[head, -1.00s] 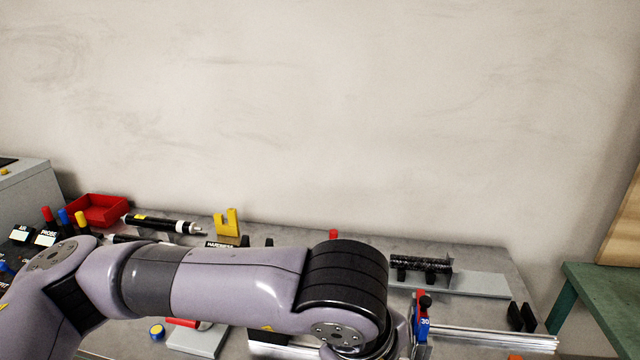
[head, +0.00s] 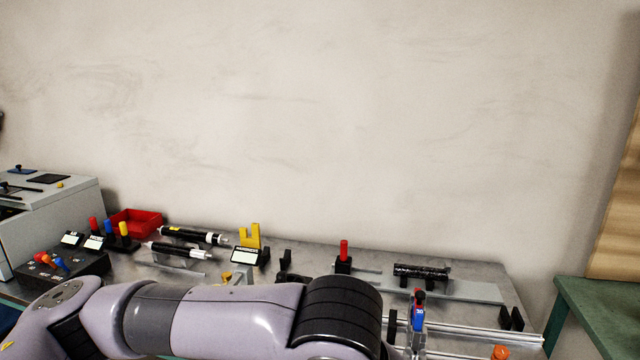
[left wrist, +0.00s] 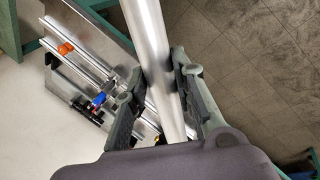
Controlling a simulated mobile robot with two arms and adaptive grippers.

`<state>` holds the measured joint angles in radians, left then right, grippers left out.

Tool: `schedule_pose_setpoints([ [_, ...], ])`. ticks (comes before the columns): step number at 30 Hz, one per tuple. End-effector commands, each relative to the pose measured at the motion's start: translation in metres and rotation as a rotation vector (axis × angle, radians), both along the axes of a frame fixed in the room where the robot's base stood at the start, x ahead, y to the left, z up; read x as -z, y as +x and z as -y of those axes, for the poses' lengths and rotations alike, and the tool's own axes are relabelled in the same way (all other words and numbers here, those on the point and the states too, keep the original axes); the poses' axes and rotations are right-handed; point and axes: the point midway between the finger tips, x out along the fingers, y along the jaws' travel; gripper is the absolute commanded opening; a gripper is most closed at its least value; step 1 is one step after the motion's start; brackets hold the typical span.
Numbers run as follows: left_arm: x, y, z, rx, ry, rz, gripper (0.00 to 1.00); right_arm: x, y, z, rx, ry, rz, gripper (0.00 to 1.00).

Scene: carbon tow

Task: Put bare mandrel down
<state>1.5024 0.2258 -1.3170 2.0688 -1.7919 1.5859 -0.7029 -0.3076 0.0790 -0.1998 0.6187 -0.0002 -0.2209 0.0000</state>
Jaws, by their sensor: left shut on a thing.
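A bare, shiny silver mandrel (left wrist: 151,40) runs from the top of the left wrist view down between the fingers of my left gripper (left wrist: 165,90). The gripper is shut on it. The lower end of the mandrel is hidden behind my wrist. In the head view my left arm crosses the bottom of the picture, and its gripper and the mandrel are out of frame. My right gripper shows in neither view.
The bench holds silver rails (head: 470,331) with a blue-and-red clamp (head: 417,312), a black wrapped tube (head: 420,271), a yellow bracket (head: 250,237) and a red bin (head: 136,222). A green table (head: 600,305) stands at right. Tiled floor (left wrist: 270,70) shows beside the mandrel.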

Motion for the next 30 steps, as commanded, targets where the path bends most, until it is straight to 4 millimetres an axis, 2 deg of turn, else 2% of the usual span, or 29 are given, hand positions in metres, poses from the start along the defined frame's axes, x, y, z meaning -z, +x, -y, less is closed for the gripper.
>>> schedule_pose_setpoints([
  [8,0.005,0.018,-0.035,0.091,-0.001,-0.004,0.00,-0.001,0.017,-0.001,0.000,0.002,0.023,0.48],
  [13,0.011,0.031,-0.069,0.172,0.000,-0.005,0.00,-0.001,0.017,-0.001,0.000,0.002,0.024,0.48],
  [18,0.024,0.044,-0.126,0.292,0.004,-0.008,0.00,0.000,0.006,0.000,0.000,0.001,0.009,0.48],
  [24,0.040,0.049,-0.199,0.453,0.004,-0.008,0.00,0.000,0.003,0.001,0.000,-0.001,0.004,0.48],
  [27,0.045,0.047,-0.228,0.522,0.005,-0.006,0.00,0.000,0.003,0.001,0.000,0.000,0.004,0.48],
  [30,0.049,0.044,-0.249,0.576,0.005,-0.005,0.00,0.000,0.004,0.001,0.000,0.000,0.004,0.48],
])
